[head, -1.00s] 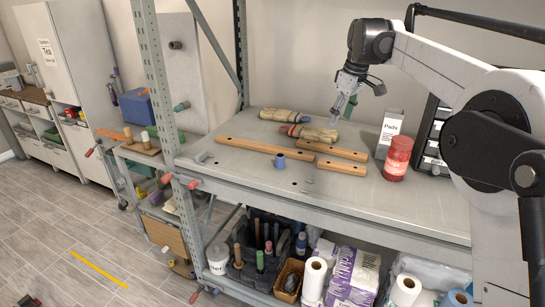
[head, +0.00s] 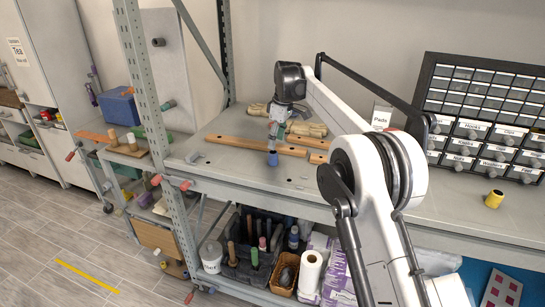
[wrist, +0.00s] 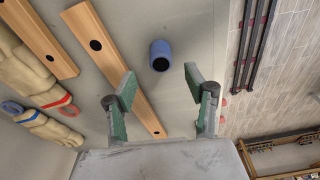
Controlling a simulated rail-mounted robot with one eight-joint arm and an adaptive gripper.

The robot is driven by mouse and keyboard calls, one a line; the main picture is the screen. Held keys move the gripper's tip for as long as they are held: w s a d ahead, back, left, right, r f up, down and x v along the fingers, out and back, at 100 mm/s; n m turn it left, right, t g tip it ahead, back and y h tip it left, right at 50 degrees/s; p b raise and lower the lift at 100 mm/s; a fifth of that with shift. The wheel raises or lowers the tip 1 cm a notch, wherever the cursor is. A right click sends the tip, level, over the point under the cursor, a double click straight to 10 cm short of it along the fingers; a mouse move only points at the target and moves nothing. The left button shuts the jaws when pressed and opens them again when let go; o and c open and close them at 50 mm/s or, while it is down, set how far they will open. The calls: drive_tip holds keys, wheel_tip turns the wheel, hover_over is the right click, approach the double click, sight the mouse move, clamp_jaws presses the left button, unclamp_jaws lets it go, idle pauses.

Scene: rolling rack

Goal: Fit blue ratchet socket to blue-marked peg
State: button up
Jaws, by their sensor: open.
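The blue ratchet socket (head: 273,160) stands on the upper shelf (head: 235,178) of the rack, near its front edge. In the wrist view the blue socket (wrist: 160,62) shows a dark round hole and lies beyond the space between the fingertips. My gripper (head: 274,146) is just above the socket, pointing down. In the wrist view its green-padded fingers (wrist: 161,84) are spread apart with nothing between them. I cannot make out a peg with a blue mark in these frames.
Wooden bars (head: 247,144) and work gloves (head: 305,129) lie behind the socket. A white Pads box (head: 381,117) stands to the right. The rack's upright (head: 143,85) rises at the left. A drawer cabinet (head: 487,110) stands at the far right.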

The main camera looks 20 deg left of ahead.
sight(274, 152)
drive_tip(key=shift+a+f+p, duration=0.2)
drive_tip(key=shift+f, duration=1.1)
drive_tip(key=shift+a+f+p, duration=0.2)
drive_tip(key=shift+a+f, duration=0.05)
drive_tip(key=shift+f, duration=1.1)
drive_tip(key=shift+a+f+p, duration=0.2)
drive_tip(key=shift+f, duration=1.1)
clamp_jaws()
